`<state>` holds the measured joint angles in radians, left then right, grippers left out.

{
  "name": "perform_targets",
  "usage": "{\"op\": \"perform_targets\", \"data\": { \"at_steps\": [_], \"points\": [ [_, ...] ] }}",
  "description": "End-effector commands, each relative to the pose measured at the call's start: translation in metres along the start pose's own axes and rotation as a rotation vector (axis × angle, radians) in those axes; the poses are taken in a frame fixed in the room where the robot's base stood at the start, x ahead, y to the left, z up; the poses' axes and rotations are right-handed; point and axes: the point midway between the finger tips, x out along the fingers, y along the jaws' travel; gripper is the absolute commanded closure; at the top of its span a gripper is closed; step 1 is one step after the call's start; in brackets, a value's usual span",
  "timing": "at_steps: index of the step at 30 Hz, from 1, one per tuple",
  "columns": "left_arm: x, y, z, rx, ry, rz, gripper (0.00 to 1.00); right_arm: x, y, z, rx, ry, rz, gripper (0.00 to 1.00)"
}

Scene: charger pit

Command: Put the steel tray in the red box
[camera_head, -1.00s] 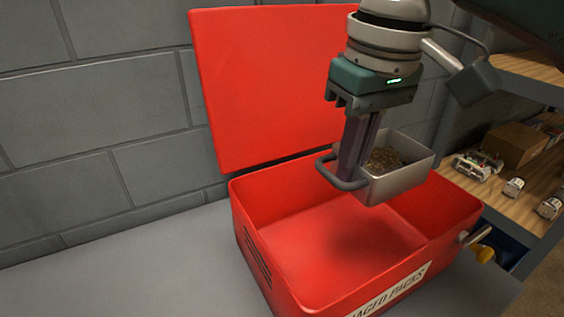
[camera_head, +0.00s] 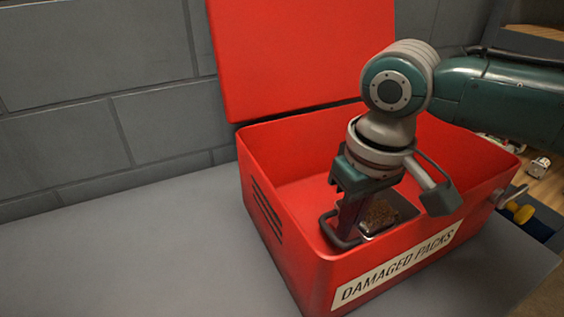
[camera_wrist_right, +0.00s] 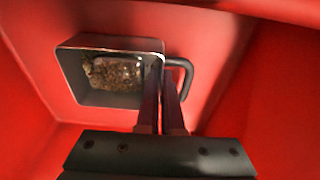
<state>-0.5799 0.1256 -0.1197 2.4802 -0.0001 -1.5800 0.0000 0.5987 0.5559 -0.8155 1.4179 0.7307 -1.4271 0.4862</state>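The steel tray (camera_head: 403,207) is a small grey pan with a dark side handle and a brown, grainy clump in it. It is inside the open red box (camera_head: 285,238), low and near the front wall, partly hidden by my arm. My right gripper (camera_head: 347,232) reaches down into the box, its fingers shut at the tray's handle side. In the right wrist view the fingers (camera_wrist_right: 163,85) close on the tray's edge (camera_wrist_right: 85,100) beside the handle. I cannot tell whether the tray touches the box floor. My left gripper is not in view.
The box's red lid (camera_head: 300,55) stands open against the grey block wall (camera_head: 90,90). The label "DAMAGED PACKS" (camera_head: 398,267) is on the front wall. The grey bench top (camera_head: 140,255) is clear on the left.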

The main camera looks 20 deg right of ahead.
Motion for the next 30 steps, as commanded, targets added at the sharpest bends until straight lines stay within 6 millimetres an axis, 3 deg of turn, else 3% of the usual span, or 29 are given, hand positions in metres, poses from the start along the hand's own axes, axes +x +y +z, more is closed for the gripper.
{"op": "perform_targets", "data": {
  "at_steps": [9,18,26,30],
  "points": [
    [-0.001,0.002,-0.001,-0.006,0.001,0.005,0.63,0.002,0.000,0.000,0.000,0.001,0.000,1.00],
    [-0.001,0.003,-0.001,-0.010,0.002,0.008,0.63,0.001,0.000,0.000,0.000,0.001,0.000,0.67],
    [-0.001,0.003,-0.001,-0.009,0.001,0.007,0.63,-0.002,0.000,-0.001,0.000,0.002,0.000,0.67],
    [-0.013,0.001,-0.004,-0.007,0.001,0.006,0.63,-0.023,0.000,-0.001,-0.001,0.002,-0.001,0.67]
  ]
}}
